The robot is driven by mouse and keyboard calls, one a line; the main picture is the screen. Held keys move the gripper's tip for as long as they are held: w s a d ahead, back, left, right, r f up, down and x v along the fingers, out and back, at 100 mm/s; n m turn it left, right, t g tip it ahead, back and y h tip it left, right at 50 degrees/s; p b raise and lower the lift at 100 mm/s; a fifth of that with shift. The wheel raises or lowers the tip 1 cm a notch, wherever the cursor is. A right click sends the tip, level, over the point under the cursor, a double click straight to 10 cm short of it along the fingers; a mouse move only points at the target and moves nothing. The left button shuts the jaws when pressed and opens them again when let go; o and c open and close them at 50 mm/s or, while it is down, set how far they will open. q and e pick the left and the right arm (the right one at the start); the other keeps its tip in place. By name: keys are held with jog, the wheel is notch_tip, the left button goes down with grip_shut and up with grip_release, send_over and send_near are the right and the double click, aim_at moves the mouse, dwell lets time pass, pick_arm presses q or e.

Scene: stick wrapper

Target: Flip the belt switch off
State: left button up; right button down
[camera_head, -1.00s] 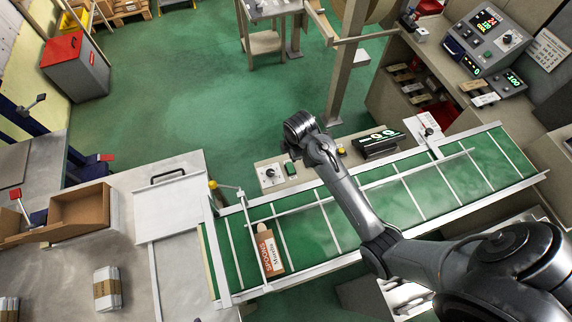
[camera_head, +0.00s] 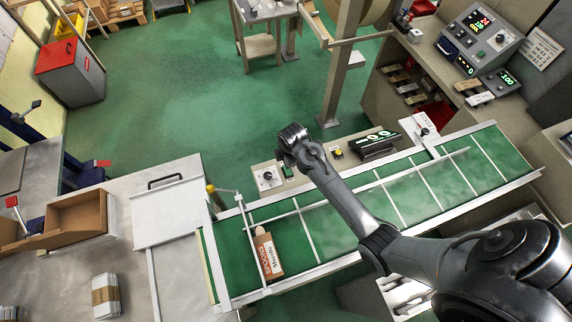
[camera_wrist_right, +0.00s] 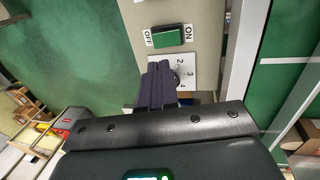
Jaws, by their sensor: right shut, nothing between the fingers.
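The belt switch is a green rocker (camera_wrist_right: 167,37) on a beige panel in the right wrist view, with an OFF label (camera_wrist_right: 148,38) to its left and an ON label (camera_wrist_right: 188,34) to its right. Which way it is tipped I cannot tell. In the head view the switch (camera_head: 287,171) shows small, just below my right gripper (camera_head: 284,153). My right gripper's dark fingers (camera_wrist_right: 160,68) are shut and empty. In the wrist view their tips lie just below the switch and partly cover the numbered dial (camera_wrist_right: 187,72). No contact shows. My left gripper is not in view.
The green belt (camera_head: 330,225) runs below the panel, with a brown carton (camera_head: 267,256) near its left end against a bar. A dark digital display (camera_head: 375,141) and a yellow button (camera_head: 337,153) are right of the switch. A worktable (camera_head: 120,265) is at left.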

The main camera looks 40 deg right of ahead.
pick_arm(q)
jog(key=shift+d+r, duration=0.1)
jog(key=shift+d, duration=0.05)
pick_arm(e)
jog(key=x, duration=0.7)
jog(key=shift+w+f, duration=0.1)
jog(key=shift+f, duration=0.15)
